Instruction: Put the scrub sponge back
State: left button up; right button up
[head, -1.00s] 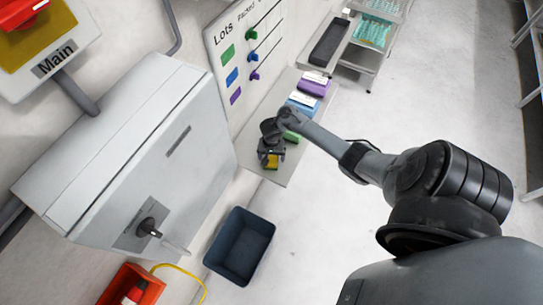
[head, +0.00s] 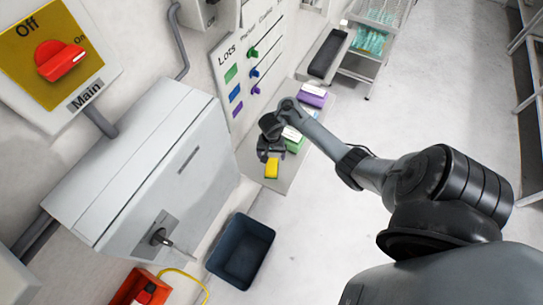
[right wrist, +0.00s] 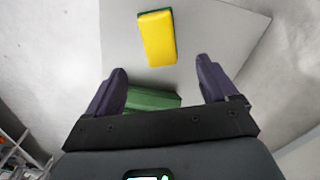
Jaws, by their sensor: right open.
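The scrub sponge (head: 272,168), yellow with a dark green side, lies near the front end of the grey shelf (head: 252,165) in the head view. In the right wrist view the sponge (right wrist: 158,40) lies beyond the fingertips, apart from them. My right gripper (right wrist: 161,70) is open and empty; in the head view the right gripper (head: 268,154) is over the shelf just behind the sponge. My left gripper is not in view.
A green box (head: 295,145) is beside my right gripper and a purple box (head: 312,98) is farther back. A dark bin (head: 240,250) stands on the floor below the shelf. A board marked Lots (head: 235,75) rises at the shelf's left side.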

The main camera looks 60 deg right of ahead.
jog(key=s+a+r+n+t+h, duration=0.1)
jog(key=s+a+r+n, duration=0.15)
jog(key=a+n, duration=0.4)
jog(key=s+a+r+n+t+h, duration=0.1)
jog(key=a+r+n+t, duration=0.2)
jog(key=a, duration=0.6)
jog(key=s+a+r+n+y, duration=0.2)
jog(key=s+a+r+n, duration=0.4)
jog(key=s+a+r, duration=0.3)
notch_tip(320, 180, up, 3)
jog(key=shift+a+f+p, duration=0.15)
jog(key=shift+f+p, duration=0.05)
jog(key=shift+p, duration=0.2)
jog(key=shift+w, duration=0.1)
jog(key=shift+r+p, duration=0.35)
